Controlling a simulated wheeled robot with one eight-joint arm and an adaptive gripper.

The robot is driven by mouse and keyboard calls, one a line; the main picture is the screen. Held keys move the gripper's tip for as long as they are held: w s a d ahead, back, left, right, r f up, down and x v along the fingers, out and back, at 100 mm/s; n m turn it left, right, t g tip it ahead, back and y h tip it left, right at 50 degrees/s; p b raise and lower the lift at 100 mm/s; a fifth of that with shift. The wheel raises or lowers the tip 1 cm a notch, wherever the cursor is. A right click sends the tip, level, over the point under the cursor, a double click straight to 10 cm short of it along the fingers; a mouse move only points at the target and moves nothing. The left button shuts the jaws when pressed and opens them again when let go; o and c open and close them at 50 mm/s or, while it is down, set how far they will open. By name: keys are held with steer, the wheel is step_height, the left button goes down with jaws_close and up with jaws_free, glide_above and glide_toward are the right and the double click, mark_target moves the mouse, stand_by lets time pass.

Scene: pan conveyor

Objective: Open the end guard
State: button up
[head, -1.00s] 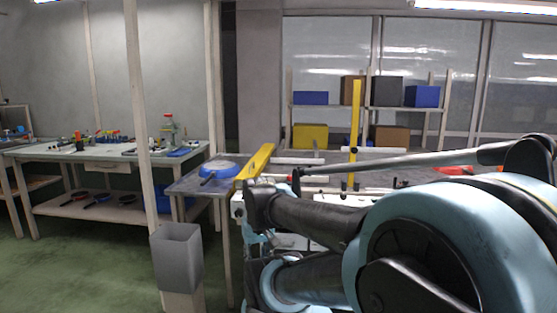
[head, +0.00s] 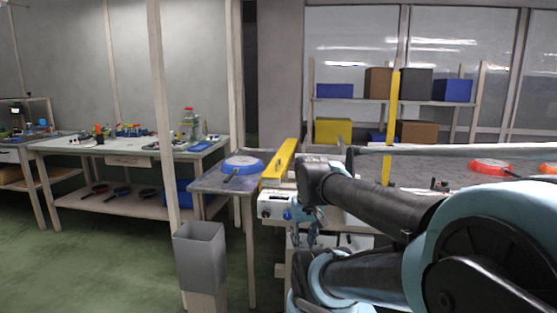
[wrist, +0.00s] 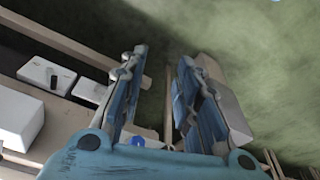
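A yellow bar (head: 279,164), which looks like the end guard, lies slanted along the near left end of the conveyor in the head view. It looks lowered; its hinge and latch cannot be made out. My gripper (head: 311,228) is below and to the right of the bar, beside the conveyor's end, partly hidden by my arm. In the wrist view my gripper (wrist: 160,95) has its two blue fingers apart with nothing held between them, pointing past the conveyor side toward the floor. The yellow bar is not clear in the wrist view.
A white control box (head: 275,207) sits below the bar. A side table with a blue pan (head: 243,165) stands left of the conveyor. A grey bin (head: 200,255) stands in front. A yellow post (head: 391,125) rises behind my arm. Green floor is free at left.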

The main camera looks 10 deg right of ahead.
steer(key=w+r, duration=1.2)
steer(key=r, duration=0.1)
step_height(320, 180, up, 15)
steer(key=m+g+y, duration=0.2)
steer(key=m, duration=0.2)
glide_above(279, 160)
steer(key=s+d, duration=0.2)
steer(key=d, duration=0.1)
steer(key=a+f, duration=0.1)
steer(key=f, duration=0.4)
steer(key=a+f, duration=0.1)
steer(key=f, duration=0.5)
steer(key=w+a+f, duration=0.1)
steer(key=f, duration=0.4)
steer(key=shift+w+f, duration=0.1)
steer(key=shift+f, duration=0.25)
jaws_close()
steer(key=shift+a, duration=0.15)
